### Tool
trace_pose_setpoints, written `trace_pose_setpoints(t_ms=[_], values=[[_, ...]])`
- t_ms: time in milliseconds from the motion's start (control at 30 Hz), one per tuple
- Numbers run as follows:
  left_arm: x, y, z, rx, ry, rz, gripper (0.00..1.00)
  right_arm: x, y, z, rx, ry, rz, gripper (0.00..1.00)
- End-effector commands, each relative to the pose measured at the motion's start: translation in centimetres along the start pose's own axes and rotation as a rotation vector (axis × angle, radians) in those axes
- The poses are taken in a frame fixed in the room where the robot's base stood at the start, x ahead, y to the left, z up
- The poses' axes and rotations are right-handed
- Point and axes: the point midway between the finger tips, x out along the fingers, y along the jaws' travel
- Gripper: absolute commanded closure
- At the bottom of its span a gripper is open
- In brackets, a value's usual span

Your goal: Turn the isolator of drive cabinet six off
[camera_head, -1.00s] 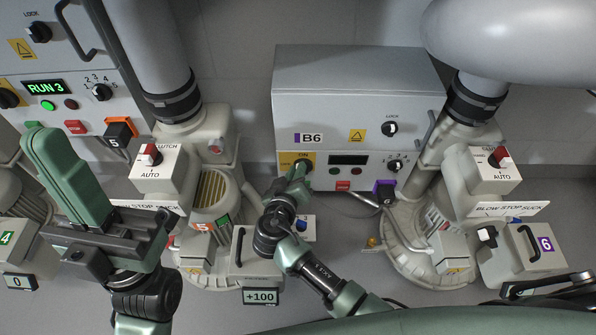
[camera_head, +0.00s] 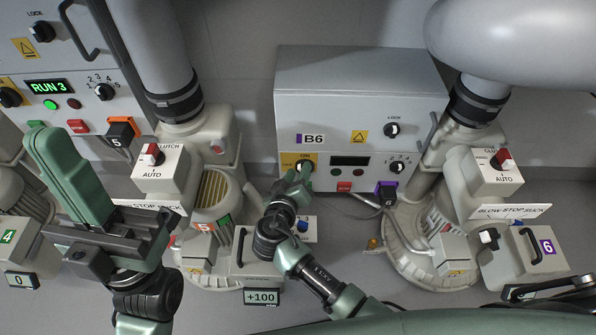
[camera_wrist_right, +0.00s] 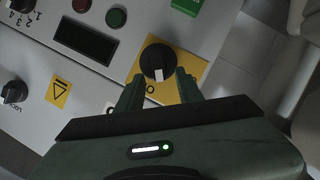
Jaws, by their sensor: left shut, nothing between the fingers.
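Drive cabinet B6 (camera_head: 360,115) is the grey box in the middle of the head view. Its isolator (camera_head: 305,166) is a black rotary knob on a yellow plate at the lower left of the front. In the right wrist view the isolator knob (camera_wrist_right: 158,62) has a white mark facing the ON lettering, partly hidden by my gripper. My right gripper (camera_head: 300,176) is just in front of the knob; in the wrist view its fingers (camera_wrist_right: 160,90) are apart at the knob's near side, holding nothing. My left gripper (camera_head: 45,142) is shut and empty at the far left.
A LOCK knob (camera_head: 392,130) and a numbered selector (camera_head: 397,167) are to the right. Blower machines (camera_head: 215,195) flank the cabinet. The RUN 3 cabinet (camera_head: 70,75) is at left.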

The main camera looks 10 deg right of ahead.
Motion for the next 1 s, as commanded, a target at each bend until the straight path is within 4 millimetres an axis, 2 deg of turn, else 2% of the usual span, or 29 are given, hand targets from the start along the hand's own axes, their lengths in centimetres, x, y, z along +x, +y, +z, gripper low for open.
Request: trace_pose_setpoints(t_ms=[300, 400, 533, 767, 800, 900, 933, 1000], values=[[1.8, 0.0, -0.4, 0.0, 0.0, 0.0, 1.0, -5.3, 0.1, -0.1, 0.001, -0.002, -0.004, 0.64], [2.1, 0.0, -0.4, 0.0, 0.0, 0.0, 1.0, -6.5, 0.0, -0.1, 0.001, -0.001, -0.003, 0.64], [2.2, 0.0, -0.5, 0.0, 0.0, 0.0, 1.0, -7.3, 0.0, -0.1, 0.002, -0.001, -0.002, 0.64], [2.1, 0.0, -0.4, 0.0, 0.0, 0.0, 1.0, -7.4, 0.0, -0.1, 0.001, 0.0, -0.001, 0.64], [2.1, 0.0, -0.5, 0.0, 0.001, 0.0, 1.0, -7.4, 0.0, 0.0, 0.001, 0.0, -0.001, 0.61], [2.2, 0.0, -0.5, 0.002, 0.005, -0.002, 1.0, -7.3, -0.2, -0.2, 0.004, 0.005, -0.019, 0.33], [2.2, 0.0, -0.5, 0.002, 0.004, -0.002, 1.0, -7.3, -0.4, -0.3, 0.007, 0.009, -0.036, 0.29], [2.2, 0.0, -0.5, 0.001, 0.003, -0.001, 1.0, -7.2, -1.0, -0.9, 0.023, 0.032, -0.102, 0.29]])
